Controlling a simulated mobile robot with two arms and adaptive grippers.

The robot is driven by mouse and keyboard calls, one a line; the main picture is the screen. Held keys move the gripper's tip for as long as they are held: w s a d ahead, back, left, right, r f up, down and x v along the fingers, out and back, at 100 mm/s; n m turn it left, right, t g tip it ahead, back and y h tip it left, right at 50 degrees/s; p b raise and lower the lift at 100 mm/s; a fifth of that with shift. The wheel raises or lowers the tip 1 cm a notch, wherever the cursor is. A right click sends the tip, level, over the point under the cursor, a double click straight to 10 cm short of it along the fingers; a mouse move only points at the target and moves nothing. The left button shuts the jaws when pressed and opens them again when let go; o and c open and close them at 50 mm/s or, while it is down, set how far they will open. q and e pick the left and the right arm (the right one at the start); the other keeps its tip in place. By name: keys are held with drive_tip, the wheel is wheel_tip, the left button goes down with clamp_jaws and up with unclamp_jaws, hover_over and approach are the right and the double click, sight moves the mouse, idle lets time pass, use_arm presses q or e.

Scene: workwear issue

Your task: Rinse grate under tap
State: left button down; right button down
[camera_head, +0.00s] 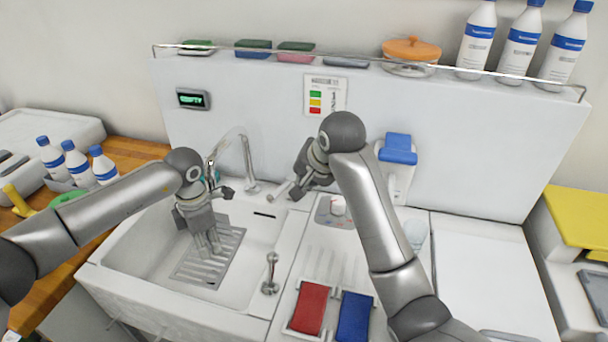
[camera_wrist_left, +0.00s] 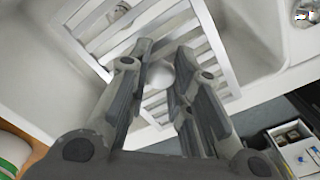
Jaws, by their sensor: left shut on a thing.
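The grate (camera_head: 190,268), a pale slatted panel, is in the white sink basin (camera_head: 262,232). It also shows in the left wrist view (camera_wrist_left: 216,50), with its slats running past my fingers. My left gripper (camera_head: 212,246) points down into the basin and is shut on the grate. Whether the grate touches the basin floor is hard to tell. The curved metal tap (camera_head: 247,160) stands at the basin's back edge; no water is visible from it. My right gripper (camera_head: 297,190) is beside the tap, to its right; its fingers are too small to read.
Red (camera_head: 310,307) and blue (camera_head: 355,316) cloths lie at the front right of the sink. A metal fitting (camera_head: 270,273) stands on the basin's right rim. White bottles (camera_head: 77,163) stand on the left counter. The white worktop (camera_head: 480,285) at right is largely clear.

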sight(199, 279)
use_arm(q)
drive_tip(key=shift+s+a+r+p, duration=0.15)
drive_tip(key=shift+s+p, duration=0.15)
drive_tip(key=shift+s, duration=0.45)
drive_tip(key=shift+s+a+p, duration=0.15)
drive_tip(key=shift+s+p, duration=0.1)
drive_tip(key=shift+s, duration=0.45)
drive_tip(key=shift+s+a+p, duration=0.15)
drive_tip(key=shift+s+p, duration=0.1)
drive_tip(key=shift+s, duration=0.8)
drive_tip(key=shift+s+a+p, duration=0.15)
drive_tip(key=shift+s+p, duration=0.1)
drive_tip(key=shift+s, duration=0.75)
drive_tip(key=shift+s+r+p, duration=0.25)
drive_tip(key=shift+r+p, duration=0.05)
drive_tip(key=shift+p, duration=0.05)
drive_tip(key=s+r+p, duration=0.1)
drive_tip(key=s+r, duration=0.1)
drive_tip(key=s, duration=0.1)
drive_tip(key=shift+s+a+r+p, duration=0.2)
drive_tip(key=shift+a+r+p, duration=0.1)
drive_tip(key=shift+a+p, duration=0.1)
drive_tip(key=shift+s+r, duration=0.35)
drive_tip(key=shift+s, duration=0.15)
drive_tip(key=shift+s+f, duration=0.1)
